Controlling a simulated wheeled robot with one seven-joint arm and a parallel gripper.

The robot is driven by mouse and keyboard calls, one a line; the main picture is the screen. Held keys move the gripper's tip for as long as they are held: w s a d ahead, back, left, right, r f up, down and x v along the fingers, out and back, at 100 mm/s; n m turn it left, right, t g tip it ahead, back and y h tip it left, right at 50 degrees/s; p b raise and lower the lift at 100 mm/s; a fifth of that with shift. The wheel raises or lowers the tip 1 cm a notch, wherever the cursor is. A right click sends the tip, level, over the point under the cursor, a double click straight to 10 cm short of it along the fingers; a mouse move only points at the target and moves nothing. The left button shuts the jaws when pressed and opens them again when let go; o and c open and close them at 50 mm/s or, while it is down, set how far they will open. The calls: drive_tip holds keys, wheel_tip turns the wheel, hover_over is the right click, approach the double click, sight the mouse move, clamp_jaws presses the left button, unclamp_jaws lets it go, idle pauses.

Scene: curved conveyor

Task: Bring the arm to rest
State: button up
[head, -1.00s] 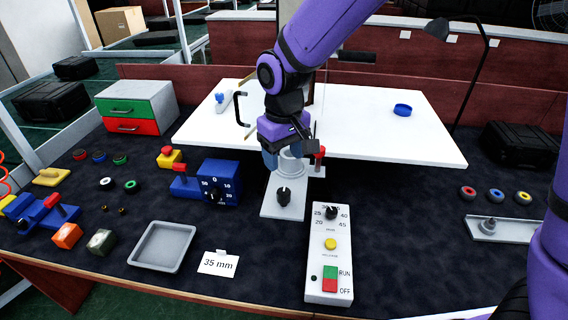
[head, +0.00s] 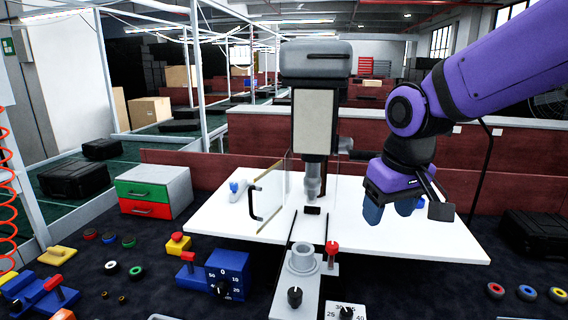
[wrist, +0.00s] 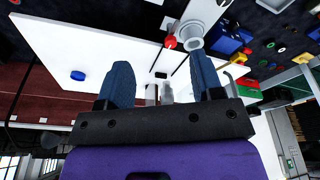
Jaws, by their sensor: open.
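My gripper (head: 390,212) is raised at the right of the press-like machine (head: 316,110) in the head view, above the white table (head: 440,240). Its two blue fingers stand apart with nothing between them. The wrist view also shows my gripper (wrist: 165,85) open and empty. My purple arm reaches in from the upper right of the head view. The grey fixture with a round socket (head: 302,258) stands in front of the machine, left of and below my gripper, apart from it.
A clear guard with a black handle (head: 254,204) stands left of the machine. A red-topped post (head: 332,248) is beside the socket. A blue dial box (head: 228,274) and a green-and-red drawer unit (head: 153,190) are on the left.

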drive_tip(key=s+d+r+m+t, duration=0.2)
drive_tip(key=s+d+r, duration=0.3)
drive_tip(key=s+d, duration=0.7)
drive_tip(key=shift+s+d+r+m+t, duration=0.2)
drive_tip(key=shift+s+m+t, duration=0.2)
drive_tip(key=shift+s+m, duration=0.7)
